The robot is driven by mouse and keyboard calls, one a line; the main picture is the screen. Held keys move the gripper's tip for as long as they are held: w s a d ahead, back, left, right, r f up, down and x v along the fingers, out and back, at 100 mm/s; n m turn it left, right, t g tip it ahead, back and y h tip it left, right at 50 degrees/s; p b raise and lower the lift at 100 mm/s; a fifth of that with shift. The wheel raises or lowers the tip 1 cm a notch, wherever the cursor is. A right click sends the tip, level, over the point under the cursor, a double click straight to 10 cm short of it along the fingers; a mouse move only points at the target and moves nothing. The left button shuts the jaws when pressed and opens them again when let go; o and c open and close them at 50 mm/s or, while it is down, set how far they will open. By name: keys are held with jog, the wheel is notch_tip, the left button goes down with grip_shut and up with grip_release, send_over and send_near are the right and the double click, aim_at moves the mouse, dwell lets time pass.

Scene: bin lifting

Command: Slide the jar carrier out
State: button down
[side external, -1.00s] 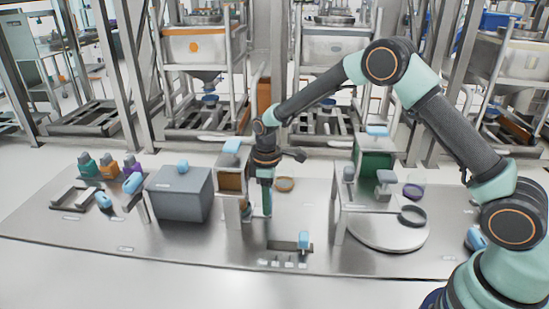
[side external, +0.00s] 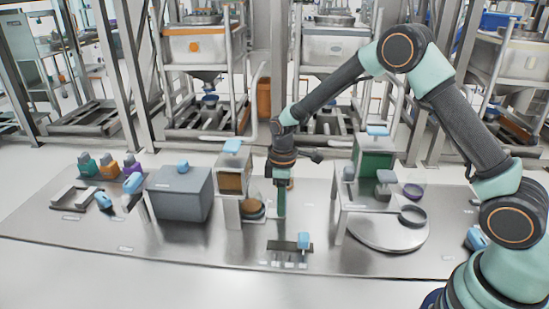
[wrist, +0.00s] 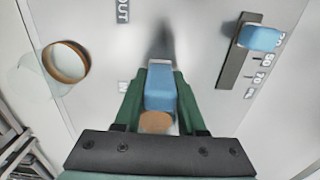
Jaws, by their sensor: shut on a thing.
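The jar carrier is at the right side of the stand under the brown hopper (side external: 231,182) in the side view. A clear jar with brown contents (side external: 253,208) shows there, just right of the stand's front leg. My gripper (side external: 281,213) points down to the right of the jar. In the wrist view its green fingers (wrist: 160,88) are shut on the carrier's blue handle (wrist: 160,88). A tan round surface (wrist: 156,122), seemingly the jar's contents, shows behind the handle.
A clear round vessel with a brown ring (wrist: 65,63) stands left in the wrist view. A grey box (side external: 180,195) and a green hopper (side external: 373,165) stand farther off.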

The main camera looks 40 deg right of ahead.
jog(key=s+d, duration=0.5)
jog(key=shift+s+d+r, duration=0.1)
jog(key=shift+s+d, duration=0.1)
jog(key=shift+c, duration=2.4)
grip_release()
jog(key=shift+r, duration=0.45)
notch_tip(320, 180, up, 11)
jog(key=shift+r, duration=0.1)
